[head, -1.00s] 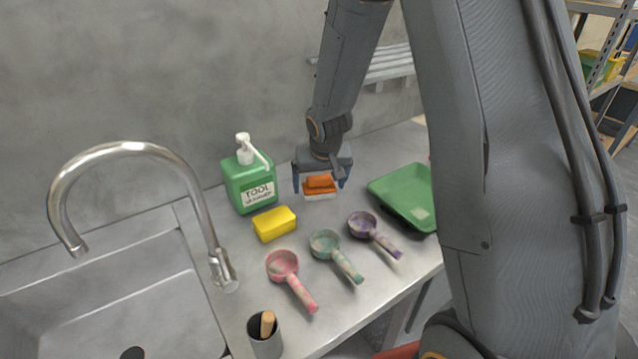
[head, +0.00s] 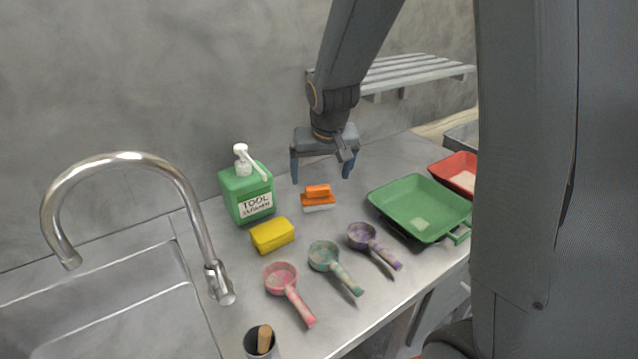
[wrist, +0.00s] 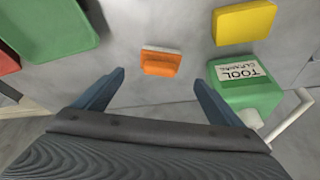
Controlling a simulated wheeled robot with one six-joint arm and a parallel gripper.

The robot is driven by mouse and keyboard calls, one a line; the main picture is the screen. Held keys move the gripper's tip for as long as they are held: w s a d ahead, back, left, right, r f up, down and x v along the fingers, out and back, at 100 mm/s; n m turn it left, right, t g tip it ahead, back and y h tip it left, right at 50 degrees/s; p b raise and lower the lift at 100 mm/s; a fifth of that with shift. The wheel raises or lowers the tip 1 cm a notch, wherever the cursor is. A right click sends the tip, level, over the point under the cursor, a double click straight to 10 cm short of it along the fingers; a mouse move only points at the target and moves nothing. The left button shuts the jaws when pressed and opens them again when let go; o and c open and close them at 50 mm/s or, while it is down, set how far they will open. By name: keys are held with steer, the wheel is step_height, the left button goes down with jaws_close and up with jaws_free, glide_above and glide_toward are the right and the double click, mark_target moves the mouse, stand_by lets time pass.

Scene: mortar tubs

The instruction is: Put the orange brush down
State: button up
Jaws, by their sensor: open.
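The orange brush (head: 318,197) rests on the metal counter, orange side up with its pale bristles against the surface. It stands between the green soap bottle and the green tray. My gripper (head: 322,181) is open and empty above and behind the brush, apart from it. In the wrist view the brush (wrist: 161,62) lies ahead of the two spread fingers (wrist: 160,80), with a clear gap to each.
A green tool cleaner bottle (head: 247,193) and a yellow sponge (head: 273,235) are left of the brush. Pink (head: 282,277), teal (head: 325,257) and purple (head: 362,237) scoops lie in front. Green (head: 420,205) and red (head: 452,172) trays are right. The sink (head: 120,310) is far left.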

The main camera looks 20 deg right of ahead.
steer(key=s+f+g, duration=0.3)
steer(key=s, duration=1.7)
steer(key=shift+s+n, duration=0.4)
steer(key=shift+w, duration=0.45)
steer(key=c, duration=0.6)
steer(key=w+n, duration=0.2)
steer(key=w, duration=0.1)
steer(key=w+n+b, duration=0.1)
steer(key=w+n, duration=0.2)
steer(key=w, duration=0.1)
steer(key=w+n+g+b, duration=0.1)
steer(key=w+n, duration=0.1)
steer(key=w, duration=0.2)
steer(key=shift+w+d+r+n, duration=0.1)
steer(key=shift+w+n, duration=0.15)
steer(key=shift+n, duration=0.05)
steer(key=shift+c, duration=0.9)
steer(key=n+b, duration=0.2)
steer(key=n, duration=0.7)
glide_above(317, 187)
steer(key=shift+s+g, duration=0.3)
steer(key=shift+w, duration=0.15)
steer(key=shift+n, duration=0.3)
steer(key=shift+w+f+p, duration=0.1)
steer(key=shift+f+p, duration=0.95)
steer(key=shift+f, duration=2.8)
